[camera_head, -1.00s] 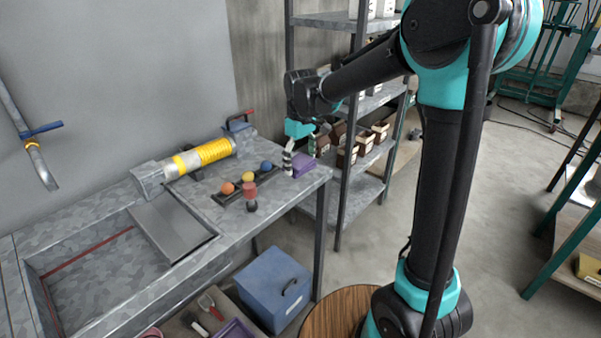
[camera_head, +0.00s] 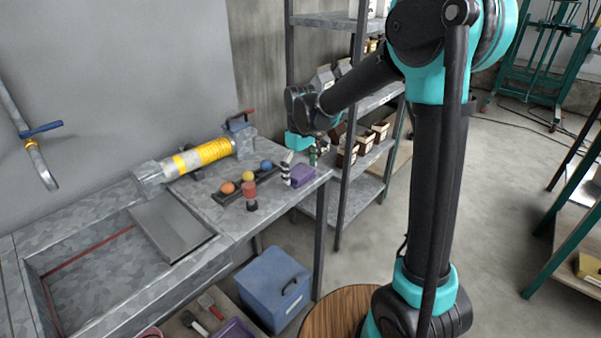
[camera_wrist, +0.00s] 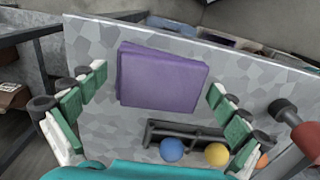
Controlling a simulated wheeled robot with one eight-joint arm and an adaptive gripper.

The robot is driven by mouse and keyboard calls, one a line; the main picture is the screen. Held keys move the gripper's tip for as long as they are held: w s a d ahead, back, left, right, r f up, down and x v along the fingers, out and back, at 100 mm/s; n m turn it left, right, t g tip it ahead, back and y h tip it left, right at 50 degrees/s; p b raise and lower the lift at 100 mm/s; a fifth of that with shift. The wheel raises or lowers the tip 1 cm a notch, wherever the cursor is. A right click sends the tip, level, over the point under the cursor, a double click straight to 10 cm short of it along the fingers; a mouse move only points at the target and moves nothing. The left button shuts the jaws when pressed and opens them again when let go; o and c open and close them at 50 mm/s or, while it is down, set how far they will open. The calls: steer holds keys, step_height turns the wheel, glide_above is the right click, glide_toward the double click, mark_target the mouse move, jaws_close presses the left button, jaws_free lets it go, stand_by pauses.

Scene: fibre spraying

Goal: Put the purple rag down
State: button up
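The purple rag (camera_head: 303,174) is a folded, block-like piece at the right end of the grey metal bench (camera_head: 255,205). In the wrist view the rag (camera_wrist: 165,80) appears to lie flat on the bench top, near its edge. My gripper (camera_wrist: 155,82) is open, with one green-padded finger on each side of the rag and a visible gap to both. In the head view my gripper (camera_head: 299,163) is just above the rag, and the wrist partly hides the far side.
A black rack (camera_head: 232,195) with orange, yellow and blue balls sits beside the rag. A yellow-banded cylinder (camera_head: 200,157) lies behind. A metal shelf (camera_head: 350,175) with small boxes stands close on the right.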

mark_target(301, 171)
step_height(301, 171, up, 12)
steer(key=s+d+f+m+t, duration=0.2)
steer(key=s+d+f+m, duration=0.3)
steer(key=s+d+f, duration=0.4)
steer(key=s+d+f+m+t, duration=0.2)
steer(key=s+d+f+m, duration=0.3)
steer(key=s+d+f, duration=0.4)
steer(key=s+d, duration=0.1)
steer(key=d, duration=0.4)
steer(key=shift+d+f, duration=0.15)
steer(key=shift+d, duration=0.15)
stand_by(0.4)
